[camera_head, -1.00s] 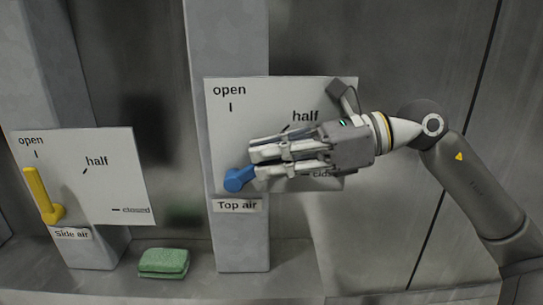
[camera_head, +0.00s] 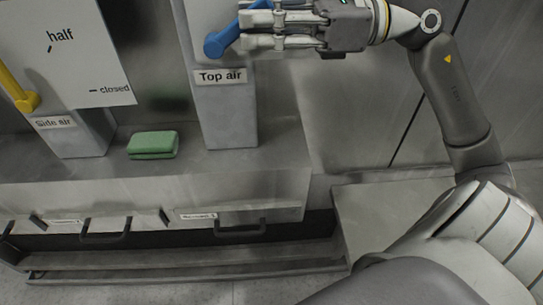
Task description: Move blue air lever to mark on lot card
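The blue air lever (camera_head: 222,38) is near the top edge, above the "Top air" label (camera_head: 221,76). Its round base is at lower left and its handle slants up and right to my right gripper's fingertips. My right gripper (camera_head: 250,30) reaches in from the right with its fingers pointing left at the lever. The fingers cover part of the handle, and I cannot tell whether they are closed on it. The lever's scale plate is mostly cut off by the frame and hidden by my gripper. I cannot make out a lot card. My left gripper is not in view.
A green sponge-like block (camera_head: 153,144) lies on the ledge between the posts. Drawer fronts with dark handles (camera_head: 105,232) are below. My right arm fills the lower right.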

